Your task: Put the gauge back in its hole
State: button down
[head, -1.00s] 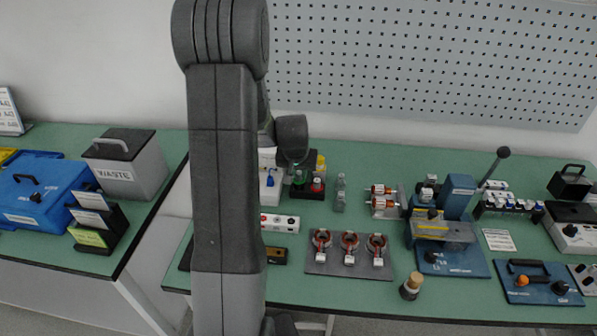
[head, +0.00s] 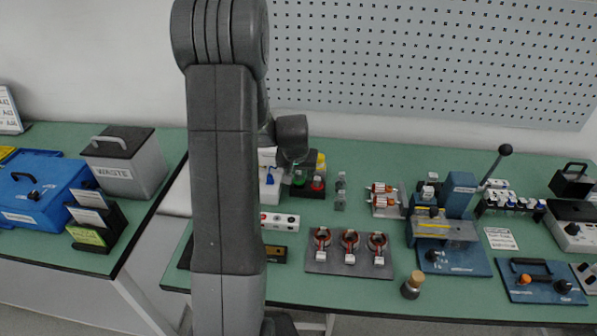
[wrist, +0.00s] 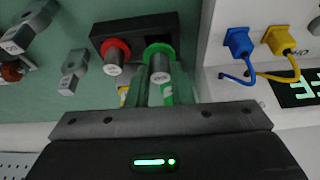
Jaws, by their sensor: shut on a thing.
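A gauge with a green collar and a grey metal end (wrist: 160,66) is at the black block (wrist: 124,32) in the wrist view. My gripper (wrist: 159,84) is shut on this gauge, with its fingers close to the block. I cannot tell whether the gauge's lower end is inside a hole, as the fingers and collar cover it. A second gauge with a red collar (wrist: 115,52) stands in the block beside it. In the head view the green collar (head: 299,177) shows below my wrist, beside the red one (head: 318,185); my fingers are not clear there.
A white instrument with a blue plug (wrist: 238,42) and a yellow plug (wrist: 280,40) stands close to the block. Small grey parts (wrist: 73,68) lie on its other side. A plate with several stators (head: 349,262) lies nearer the bench's front edge.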

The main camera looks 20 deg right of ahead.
jog(key=shift+f, duration=0.15)
jog(key=shift+f+b, duration=0.2)
jog(key=shift+b, duration=0.3)
jog(key=shift+f, duration=0.1)
jog(key=shift+f+b, duration=0.4)
jog(key=shift+b, duration=0.2)
jog(key=c, duration=1.2)
grip_release()
jog(key=shift+r, duration=0.1)
jog(key=v, duration=1.3)
jog(key=shift+s+r+b, duration=0.15)
jog(key=shift+r+b, duration=0.1)
jog(key=shift+b, duration=0.05)
